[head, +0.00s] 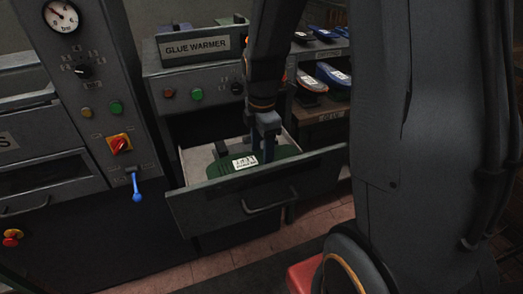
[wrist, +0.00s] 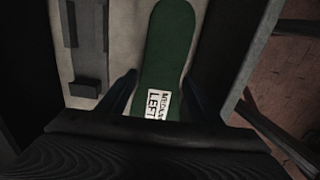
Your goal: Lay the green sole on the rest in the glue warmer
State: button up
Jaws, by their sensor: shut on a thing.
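The green sole (head: 262,165) lies flat inside the open drawer (head: 255,200) of the glue warmer (head: 195,46). It bears a white label, which reads "LEFT" in the wrist view (wrist: 158,104). My gripper (head: 266,150) points down into the drawer and is shut on the sole, its blue fingers on either side near the label. In the wrist view, a dark grey bracketed piece (wrist: 86,50), perhaps part of the rest, stands left of the sole on the pale drawer floor. Whether the sole touches anything under it cannot be told.
The drawer front with its handle (head: 268,201) stands out toward me. A control panel with a gauge (head: 61,16) and blue lever (head: 136,188) is on the left. Shelves with several labelled shoes or soles (head: 333,74) stand behind right. A red object (head: 304,274) is low in front.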

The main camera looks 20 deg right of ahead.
jog(key=shift+f, duration=0.6)
dwell(0.7)
jog(key=o, duration=1.2)
jog(key=shift+r, duration=0.1)
notch_tip(320, 180, up, 8)
jog(key=shift+f+b, duration=0.15)
jog(key=shift+b, duration=0.65)
